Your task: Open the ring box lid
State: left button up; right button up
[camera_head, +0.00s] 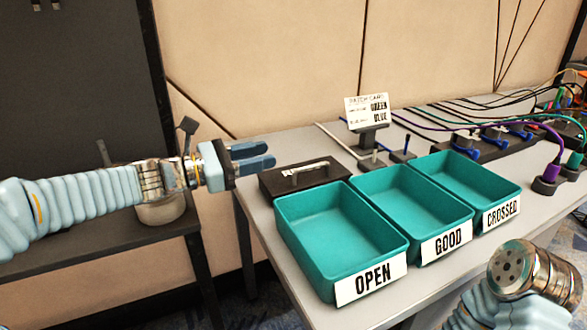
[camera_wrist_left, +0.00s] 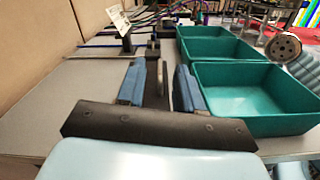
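My left gripper (camera_head: 263,156) is beside and above the box's far left edge in the head view, fingers apart and empty. In the left wrist view its two blue fingers (camera_wrist_left: 160,86) stand open, with a thin upright piece, seemingly the handle, showing between them. The gripper hides most of the box there. My right gripper is out of view; only my right arm's metal end shows.
Teal trays labelled OPEN (camera_head: 330,222), GOOD (camera_head: 412,202) and CROSSED (camera_head: 467,184) stand right of the box. A card on a stand (camera_head: 367,112) and small posts are behind. Cables and plugs fill the far right. A dark bench (camera_head: 110,240) is at left.

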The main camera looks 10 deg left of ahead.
aim_at(292, 185)
pick_arm(q)
notch_tip(292, 185, down, 5)
jog(key=shift+r+b, duration=0.1)
jog(key=shift+b, duration=0.2)
jog(key=x, duration=0.6)
jog(key=shift+f+p, duration=0.3)
jog(key=shift+x, duration=0.8)
jog(key=shift+c, duration=0.5)
grip_shut()
